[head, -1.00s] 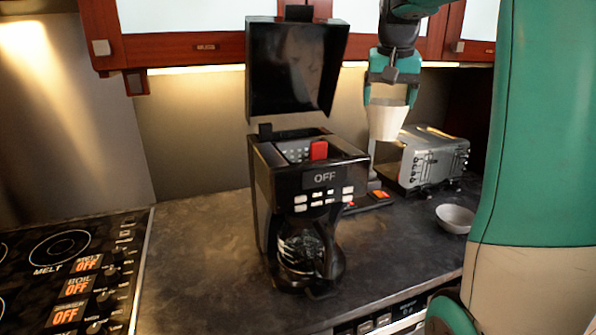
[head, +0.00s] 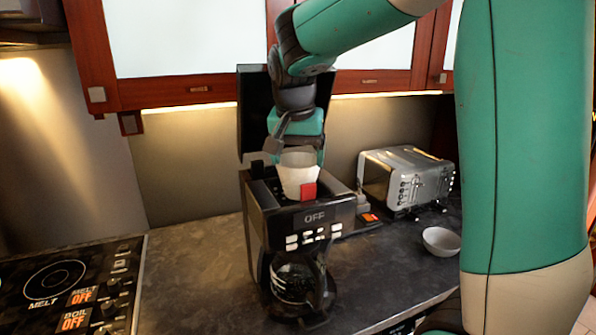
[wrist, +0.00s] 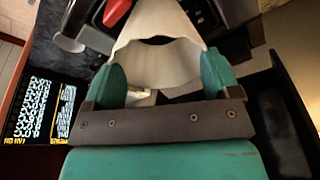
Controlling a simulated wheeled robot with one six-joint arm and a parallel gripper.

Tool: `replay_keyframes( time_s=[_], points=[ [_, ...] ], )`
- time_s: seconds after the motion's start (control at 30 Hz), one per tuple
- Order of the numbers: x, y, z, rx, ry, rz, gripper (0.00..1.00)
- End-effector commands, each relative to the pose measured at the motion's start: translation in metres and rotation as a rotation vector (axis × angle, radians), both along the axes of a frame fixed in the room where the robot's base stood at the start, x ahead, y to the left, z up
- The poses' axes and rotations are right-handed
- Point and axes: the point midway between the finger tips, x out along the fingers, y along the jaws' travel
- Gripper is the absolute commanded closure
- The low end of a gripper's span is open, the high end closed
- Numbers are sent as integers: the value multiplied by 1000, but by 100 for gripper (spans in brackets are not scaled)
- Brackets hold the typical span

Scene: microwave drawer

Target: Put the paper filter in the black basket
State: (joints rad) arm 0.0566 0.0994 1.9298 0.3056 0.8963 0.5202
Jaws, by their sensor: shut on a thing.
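The white paper filter (head: 297,176) is a tapered cup held in my gripper (head: 298,150). It is over the open top of the black coffee maker (head: 262,215), behind a red tab (head: 309,191). Its lower end looks at or just inside the opening; I cannot tell whether it touches the basket. In the wrist view my gripper's green fingers (wrist: 165,85) are shut on the filter (wrist: 160,40), with the red tab (wrist: 117,12) beyond it. The black basket itself is hidden behind the filter and the coffee maker's rim. The raised lid (head: 252,110) stands behind my gripper.
A glass carafe (head: 293,280) sits in the coffee maker's lower part. A silver toaster (head: 405,180) and a small grey bowl (head: 441,241) stand to the right. The stove (head: 75,290) is at the left. Cabinets (head: 200,90) hang above.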

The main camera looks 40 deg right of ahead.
Motion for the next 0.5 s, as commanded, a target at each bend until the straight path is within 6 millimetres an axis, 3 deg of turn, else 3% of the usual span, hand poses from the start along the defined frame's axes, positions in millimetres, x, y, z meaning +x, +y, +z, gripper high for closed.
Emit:
replay_keyframes(
  time_s=[0.3, 0.5],
  points=[
    [-1, 0, -43, 2, 4, 0, 56],
    [0, 0, -48, 1, -1, 1, 56]
  ],
)
